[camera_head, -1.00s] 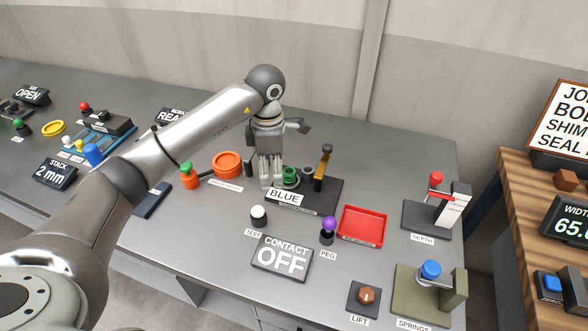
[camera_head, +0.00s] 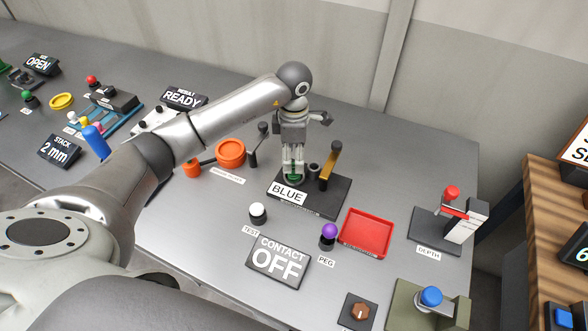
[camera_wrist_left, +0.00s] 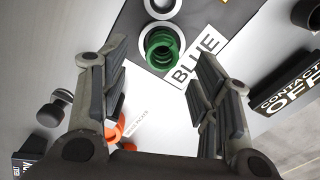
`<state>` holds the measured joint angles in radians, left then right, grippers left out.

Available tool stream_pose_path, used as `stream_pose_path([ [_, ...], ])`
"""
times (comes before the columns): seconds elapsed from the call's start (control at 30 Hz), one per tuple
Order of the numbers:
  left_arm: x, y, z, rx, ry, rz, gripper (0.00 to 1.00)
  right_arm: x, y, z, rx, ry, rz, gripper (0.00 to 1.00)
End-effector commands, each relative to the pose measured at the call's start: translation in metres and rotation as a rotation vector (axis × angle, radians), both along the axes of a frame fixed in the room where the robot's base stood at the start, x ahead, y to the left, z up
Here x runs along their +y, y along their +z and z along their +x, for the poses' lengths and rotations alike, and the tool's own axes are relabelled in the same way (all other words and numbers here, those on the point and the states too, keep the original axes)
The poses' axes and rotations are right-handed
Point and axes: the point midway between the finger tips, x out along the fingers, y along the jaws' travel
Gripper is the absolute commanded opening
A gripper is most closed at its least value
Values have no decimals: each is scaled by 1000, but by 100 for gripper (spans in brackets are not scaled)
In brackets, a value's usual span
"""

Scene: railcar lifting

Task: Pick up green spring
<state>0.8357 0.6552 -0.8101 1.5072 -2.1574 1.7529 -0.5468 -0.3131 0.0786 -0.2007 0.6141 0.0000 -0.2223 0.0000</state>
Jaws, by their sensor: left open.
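The green spring (camera_head: 292,169) stands in a dark holder plate (camera_head: 322,207) behind the BLUE sign, partly hidden by my left gripper. In the left wrist view the spring (camera_wrist_left: 161,47) shows as green coils in a light ring, just beyond the spread fingers and roughly centred between them. My left gripper (camera_head: 293,176) points down over the spring, open, with nothing held between its fingers. The head view does not clearly show whether the fingers touch the spring. My right gripper is not in view.
An orange ring (camera_head: 230,152) and a black-knobbed lever (camera_head: 262,130) are to the left. A red tray (camera_head: 367,233) lies at front right.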

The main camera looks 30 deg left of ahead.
Motion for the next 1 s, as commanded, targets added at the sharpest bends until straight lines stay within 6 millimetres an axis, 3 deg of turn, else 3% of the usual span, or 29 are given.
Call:
stream_pose_path([
  [0.13, -1, -12, -4, 5, 1, 0, 56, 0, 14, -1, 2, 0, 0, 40],
  [0.27, -1, -29, -8, 6, 1, -1, 56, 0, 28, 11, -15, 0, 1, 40],
  [0.4, -1, -47, -6, 3, 1, -1, 56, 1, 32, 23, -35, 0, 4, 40],
  [0.67, -1, -52, -5, 0, 0, 0, 56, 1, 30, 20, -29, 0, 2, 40],
  [1.0, -1, -52, -5, 0, 0, 0, 15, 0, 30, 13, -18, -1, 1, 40],
])
